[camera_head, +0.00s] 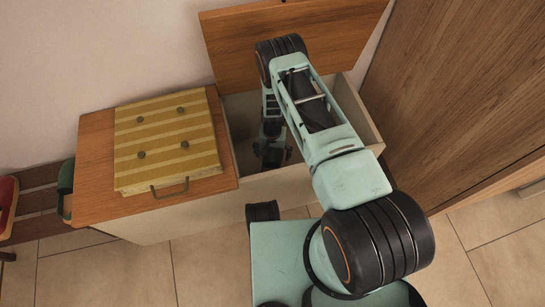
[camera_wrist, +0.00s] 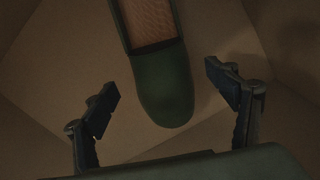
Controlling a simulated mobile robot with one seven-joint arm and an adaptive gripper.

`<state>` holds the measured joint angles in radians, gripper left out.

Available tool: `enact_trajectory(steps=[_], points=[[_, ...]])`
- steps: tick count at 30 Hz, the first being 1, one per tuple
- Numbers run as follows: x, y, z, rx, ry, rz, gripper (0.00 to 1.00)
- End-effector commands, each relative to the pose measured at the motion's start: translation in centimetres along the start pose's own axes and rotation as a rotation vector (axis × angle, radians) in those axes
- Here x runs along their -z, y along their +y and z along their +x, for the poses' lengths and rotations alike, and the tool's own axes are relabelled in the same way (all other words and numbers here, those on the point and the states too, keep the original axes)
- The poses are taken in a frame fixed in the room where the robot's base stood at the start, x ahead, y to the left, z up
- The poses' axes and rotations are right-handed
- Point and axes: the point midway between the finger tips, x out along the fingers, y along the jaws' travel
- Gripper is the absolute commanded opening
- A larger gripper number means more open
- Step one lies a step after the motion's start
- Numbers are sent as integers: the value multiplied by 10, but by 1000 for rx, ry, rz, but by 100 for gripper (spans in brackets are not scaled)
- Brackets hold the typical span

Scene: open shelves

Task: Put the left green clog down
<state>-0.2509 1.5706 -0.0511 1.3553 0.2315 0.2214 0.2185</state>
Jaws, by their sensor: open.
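A green clog (camera_wrist: 163,85) with a tan insole lies toe toward me in the wrist view, inside a box-like compartment. My gripper (camera_wrist: 170,98) is open. Its two dark fingers stand apart on either side of the clog's toe, with a gap on both sides. In the head view my arm reaches down into the open bench compartment (camera_head: 243,127), and my gripper (camera_head: 272,155) is low inside it. The clog there is hidden from the head view. Another green shoe-like thing (camera_head: 66,188) shows partly at the left, beside the bench.
The compartment's wooden lid (camera_head: 235,45) stands raised at the back. A low slatted rack (camera_head: 35,205) holds a red item (camera_head: 7,200). A wooden panel rises at the right.

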Motion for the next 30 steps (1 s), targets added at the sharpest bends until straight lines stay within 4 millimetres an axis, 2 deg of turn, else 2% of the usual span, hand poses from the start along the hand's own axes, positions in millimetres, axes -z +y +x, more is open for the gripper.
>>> enact_trajectory(steps=[1, 3, 10, 15, 30], points=[[1, 0, -19, 1, 1, 0, 80], [1, 0, -33, 1, 1, 0, 80], [0, 0, -68, 0, 0, 0, 80], [0, 0, -76, 0, -1, 0, 80], [0, 0, -76, 0, -1, 0, 80]])
